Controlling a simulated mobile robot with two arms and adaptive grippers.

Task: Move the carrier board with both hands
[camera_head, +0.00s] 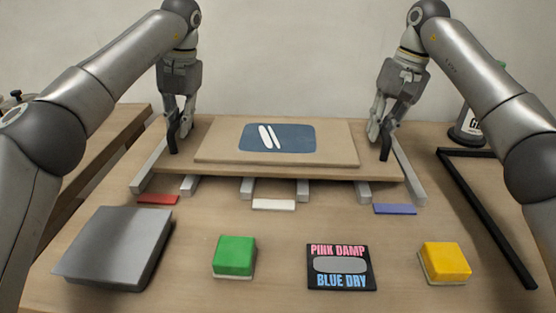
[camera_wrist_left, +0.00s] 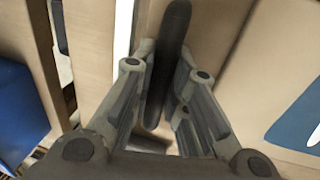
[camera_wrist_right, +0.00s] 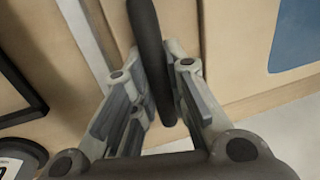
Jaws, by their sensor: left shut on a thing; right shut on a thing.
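The carrier board (camera_head: 215,172) is a flat wooden board with a raised wooden panel (camera_head: 335,150) on top. The panel bears a blue patch (camera_head: 300,137) with two white slanted bars. My left gripper (camera_head: 178,133) is shut on the black left handle (camera_wrist_left: 172,50) at the board's left end. My right gripper (camera_head: 381,132) is shut on the black right handle (camera_wrist_right: 150,60) at the board's right end. The board looks level, over several pale grey rails (camera_head: 247,190); I cannot tell whether it touches them.
Red (camera_head: 157,199), white (camera_head: 273,204) and blue (camera_head: 395,209) strips lie before the rails. Nearer are a grey block (camera_head: 115,245), a green button (camera_head: 235,255), a "PINK DAMP BLUE DRY" sign (camera_head: 341,281) and a yellow button (camera_head: 445,262). A black frame (camera_head: 490,225) lies right.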

